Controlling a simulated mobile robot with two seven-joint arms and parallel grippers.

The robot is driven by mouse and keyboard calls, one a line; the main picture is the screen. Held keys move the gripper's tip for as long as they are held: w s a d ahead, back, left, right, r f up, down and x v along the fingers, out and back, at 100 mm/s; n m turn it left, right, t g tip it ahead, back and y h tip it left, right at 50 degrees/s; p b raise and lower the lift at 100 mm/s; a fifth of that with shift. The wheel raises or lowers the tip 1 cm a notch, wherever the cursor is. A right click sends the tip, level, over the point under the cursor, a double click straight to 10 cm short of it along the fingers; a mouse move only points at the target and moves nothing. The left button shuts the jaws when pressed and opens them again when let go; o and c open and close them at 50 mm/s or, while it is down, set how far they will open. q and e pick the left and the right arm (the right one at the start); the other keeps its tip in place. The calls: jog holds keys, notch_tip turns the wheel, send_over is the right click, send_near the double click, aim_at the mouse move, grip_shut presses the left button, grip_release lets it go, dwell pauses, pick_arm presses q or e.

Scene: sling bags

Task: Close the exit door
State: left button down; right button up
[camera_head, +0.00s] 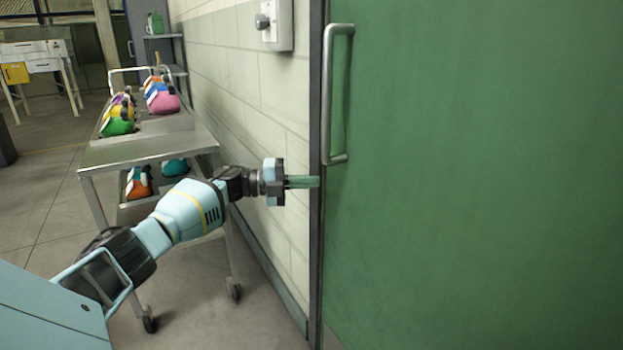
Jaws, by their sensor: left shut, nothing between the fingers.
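The exit door (470,190) is a large green panel that fills the right of the head view. A vertical metal handle (327,95) is fixed near its left edge. My left gripper (318,182) is shut and empty. Its fingertips are at the door's dark left edge, just below the handle's lower end; I cannot tell whether they touch it. Whether the door is fully in its frame cannot be seen. My right gripper is not in view.
A metal cart (150,150) with several colourful sling bags stands left of the pale block wall (225,70). A grey box with a knob (277,25) is on the wall beside the door. Floor (40,190) at the left is clear.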

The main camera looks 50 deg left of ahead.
pick_arm(q)
jog(key=s+a+b, duration=0.1)
jog(key=s+a, duration=0.3)
jog(key=a, duration=0.3)
jog(key=shift+s+a+f, duration=0.25)
jog(key=shift+s+a, duration=0.1)
jog(key=shift+s, duration=0.05)
